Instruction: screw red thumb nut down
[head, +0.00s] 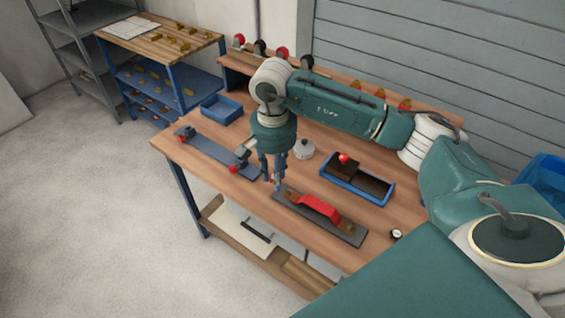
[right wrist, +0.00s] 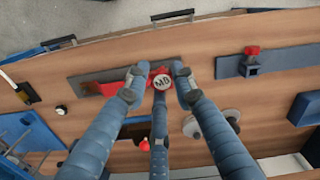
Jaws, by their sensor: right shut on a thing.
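The red thumb nut (right wrist: 162,82) has a pale top marked M8 and sits between the three fingers of my right gripper (right wrist: 160,84) in the right wrist view. My right gripper (head: 274,182) points down at the left end of a dark plate (head: 350,236) in the head view, shut on the nut. A red clamp piece (head: 318,206) lies along this plate, and part of it shows beside the nut in the right wrist view (right wrist: 110,88). The fingers hide whatever is under the nut. My left gripper is in neither view.
A second plate (head: 209,149) with red knobs lies to the left. A round pale metal piece (head: 304,149) stands behind the gripper. A small gauge (head: 396,235) lies near the front edge.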

